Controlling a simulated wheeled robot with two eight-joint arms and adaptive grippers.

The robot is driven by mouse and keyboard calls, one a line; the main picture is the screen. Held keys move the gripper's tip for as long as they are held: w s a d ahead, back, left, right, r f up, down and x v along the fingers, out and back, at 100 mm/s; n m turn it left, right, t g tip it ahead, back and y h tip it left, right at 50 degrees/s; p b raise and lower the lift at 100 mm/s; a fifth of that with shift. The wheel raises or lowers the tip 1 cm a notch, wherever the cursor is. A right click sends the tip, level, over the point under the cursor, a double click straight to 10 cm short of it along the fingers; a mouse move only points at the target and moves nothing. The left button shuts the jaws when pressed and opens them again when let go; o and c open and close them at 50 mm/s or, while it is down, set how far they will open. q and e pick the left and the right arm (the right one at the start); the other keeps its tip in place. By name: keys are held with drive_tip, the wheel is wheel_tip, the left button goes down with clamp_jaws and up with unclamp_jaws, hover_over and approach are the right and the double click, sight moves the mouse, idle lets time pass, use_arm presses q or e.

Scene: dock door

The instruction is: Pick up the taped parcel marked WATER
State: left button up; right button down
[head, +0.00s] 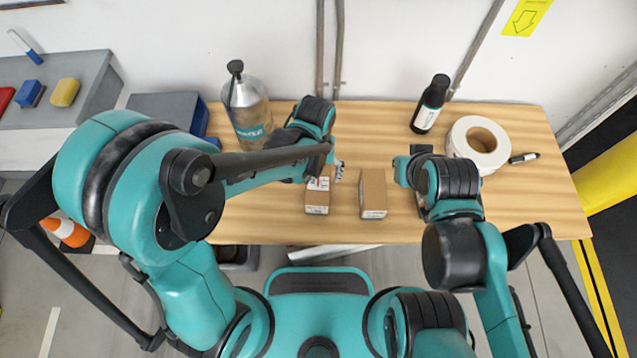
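Two small brown parcels lie side by side on the wooden table. The left parcel (317,203) has a red-and-white label on top and a printed white strip on its front; its upper part is partly covered by my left arm. The right parcel (373,194) has a plain top and a white strip on its front. The print is too small to read, so I cannot tell which is marked WATER. My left gripper (338,171) is at the left parcel's upper right. My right gripper (403,170) is right of the right parcel, apart from it. Both gripper openings are unclear.
A large clear bottle (248,112) stands at the back left. A dark bottle (430,104), a white tape roll (478,143) and a marker (523,158) are at the right. A pale flat box (325,252) shows below the table's front edge (400,232).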

sight(318, 187)
use_arm(q)
wheel_tip(318, 187, down, 3)
drive_tip(key=shift+s+d+b, duration=0.1)
drive_tip(key=shift+b, duration=0.5)
wheel_tip(318, 187, down, 5)
drive_tip(key=b, duration=0.3)
drive_tip(key=shift+d, duration=0.15)
drive_tip(key=shift+c, duration=0.7)
drive_tip(key=c, duration=1.4)
